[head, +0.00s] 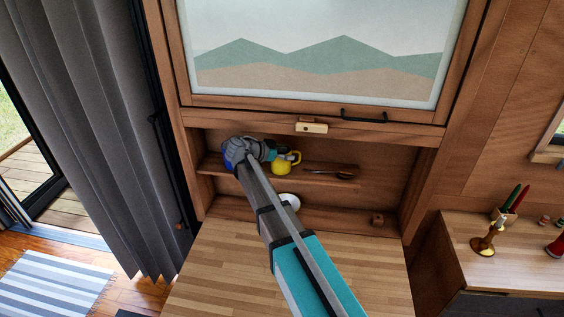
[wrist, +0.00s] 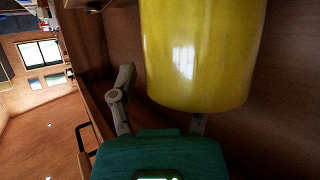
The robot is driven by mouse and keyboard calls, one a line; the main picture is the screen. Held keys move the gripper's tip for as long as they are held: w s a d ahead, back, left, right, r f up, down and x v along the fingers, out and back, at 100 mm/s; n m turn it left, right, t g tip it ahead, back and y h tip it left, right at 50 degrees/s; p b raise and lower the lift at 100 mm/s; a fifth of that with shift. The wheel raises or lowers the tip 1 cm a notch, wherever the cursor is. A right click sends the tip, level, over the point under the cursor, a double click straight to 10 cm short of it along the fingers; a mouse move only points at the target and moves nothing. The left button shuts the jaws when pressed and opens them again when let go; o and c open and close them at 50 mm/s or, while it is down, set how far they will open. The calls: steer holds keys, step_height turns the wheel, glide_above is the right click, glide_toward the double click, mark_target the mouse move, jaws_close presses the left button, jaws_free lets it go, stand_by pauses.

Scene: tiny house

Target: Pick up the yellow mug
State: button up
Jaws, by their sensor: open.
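The yellow mug (head: 284,166) stands on the narrow wooden shelf (head: 311,180) in the wall recess, its handle towards the right in the head view. In the wrist view the mug (wrist: 197,55) is very large and close, filling the top centre. My gripper (head: 277,152) is at the mug, reaching in from the left in the head view. In the wrist view my gripper (wrist: 160,100) is open, with one finger left of the mug and the other partly hidden by it. I cannot tell whether either finger touches it.
A dark spoon-like utensil (head: 344,175) lies right of the mug on the shelf. A white round dish (head: 289,200) is below, partly hidden by my arm. A small wooden block (head: 377,219) sits lower right. The wooden tabletop (head: 215,265) is mostly bare.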

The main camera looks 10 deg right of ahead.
jaws_close()
steer(key=shift+r, duration=0.2)
stand_by(0.4)
steer(key=s+a, duration=0.3)
steer(key=a, duration=0.5)
steer(key=s+a+r+p, duration=0.1)
steer(key=s+a, duration=0.2)
steer(key=a, duration=0.6)
steer(key=shift+r, duration=0.1)
